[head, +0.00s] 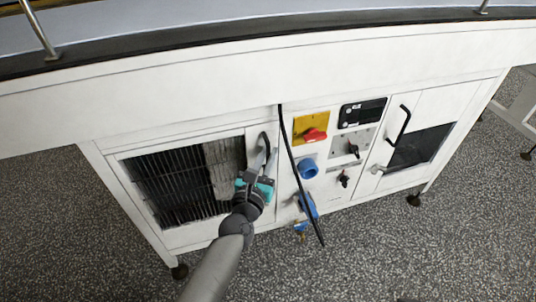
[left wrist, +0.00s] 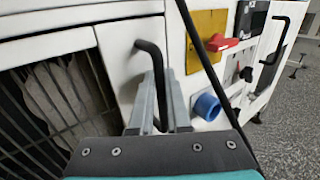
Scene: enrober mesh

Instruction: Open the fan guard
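The fan guard (head: 180,183) is a white-framed panel with a dark slatted grille at the left of the machine front. It appears closed, flush with the cabinet. Its black bar handle (head: 265,140) is on the right side of the panel; it also shows in the left wrist view (left wrist: 149,48). My left gripper (head: 266,160) is at this handle. In the left wrist view, its two grey fingers (left wrist: 165,85) are close together with the handle's bar between them. The lower part of the handle is partly hidden by the fingers. My right gripper is not in view.
A black cable (head: 298,175) hangs just right of the handle. Beyond it are a yellow panel with a red switch (head: 314,134), a blue socket (head: 308,168) and black knobs. Another door with a black handle (head: 400,125) is at the right. The speckled floor in front is clear.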

